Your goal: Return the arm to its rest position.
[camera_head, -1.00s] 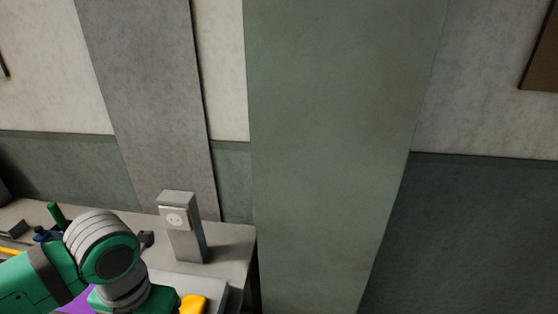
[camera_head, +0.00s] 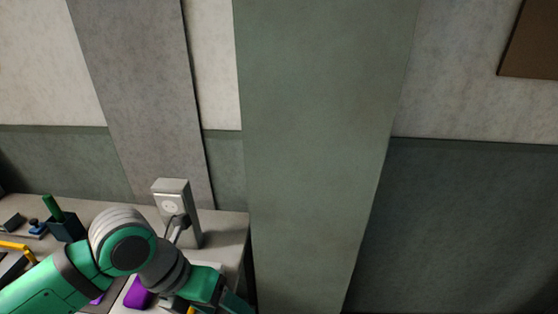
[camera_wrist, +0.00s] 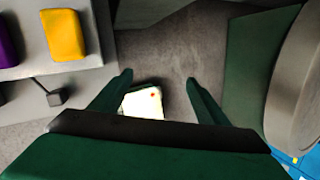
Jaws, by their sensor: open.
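My gripper (camera_wrist: 159,78) shows in the wrist view with its two dark green fingers spread apart. It is open, with nothing between the fingertips. Below and beyond the fingers is a grey floor-like surface with a small white object (camera_wrist: 143,103) on it, partly hidden by my gripper. In the head view my green and grey arm is bent across the lower left, in front of the bench (camera_head: 228,228). My gripper's fingers are not visible in the head view.
A grey socket post (camera_head: 177,208) stands on the bench. A dark cup (camera_head: 67,228) with a green item stands left. A purple block (camera_head: 138,293) lies near my arm. In the wrist view, a yellow block (camera_wrist: 63,35) sits on a light tray (camera_wrist: 85,63). A green-grey pillar (camera_head: 310,150) rises right of the bench.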

